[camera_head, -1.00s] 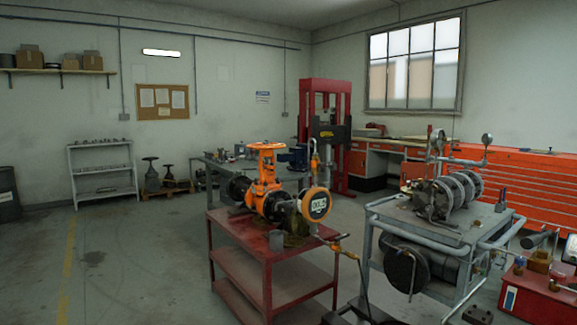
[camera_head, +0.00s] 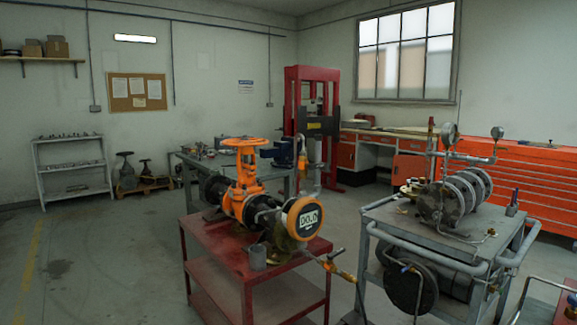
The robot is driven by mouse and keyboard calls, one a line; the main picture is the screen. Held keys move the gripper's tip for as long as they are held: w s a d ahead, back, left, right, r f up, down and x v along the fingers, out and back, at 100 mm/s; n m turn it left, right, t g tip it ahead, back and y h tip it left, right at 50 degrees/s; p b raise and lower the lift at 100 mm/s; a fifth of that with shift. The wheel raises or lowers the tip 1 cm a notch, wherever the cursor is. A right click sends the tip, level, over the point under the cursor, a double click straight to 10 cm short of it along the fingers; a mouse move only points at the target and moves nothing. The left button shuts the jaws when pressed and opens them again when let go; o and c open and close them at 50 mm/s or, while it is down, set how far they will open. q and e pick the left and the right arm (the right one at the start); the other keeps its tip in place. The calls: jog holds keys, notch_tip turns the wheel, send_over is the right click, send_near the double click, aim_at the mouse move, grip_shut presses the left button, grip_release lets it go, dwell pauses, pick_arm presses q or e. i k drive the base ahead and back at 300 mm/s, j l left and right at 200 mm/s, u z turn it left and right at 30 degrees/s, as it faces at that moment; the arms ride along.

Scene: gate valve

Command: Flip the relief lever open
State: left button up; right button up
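An orange gate valve (camera_head: 243,183) with a handwheel on top stands on a red cart (camera_head: 222,262) in the middle of the view. A round orange-rimmed gauge (camera_head: 304,218) with a digital display faces me at its right end. A thin pipe with an orange fitting (camera_head: 302,165) rises behind the gauge. A small lever-like part with a yellow-orange piece (camera_head: 341,271) sticks out low to the right of the gauge. I cannot tell for certain which part is the relief lever, or its position. Neither of my grippers is in view.
A grey pump cart (camera_head: 408,222) with gauges and a rail stands right of the red cart, with a narrow gap between. A red press (camera_head: 293,95), a workbench (camera_head: 190,170) and orange drawers (camera_head: 490,175) stand behind. Floor at left is clear.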

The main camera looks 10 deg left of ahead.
aim_at(313, 166)
jog(key=i+u, duration=0.1)
jog(key=i, duration=0.85)
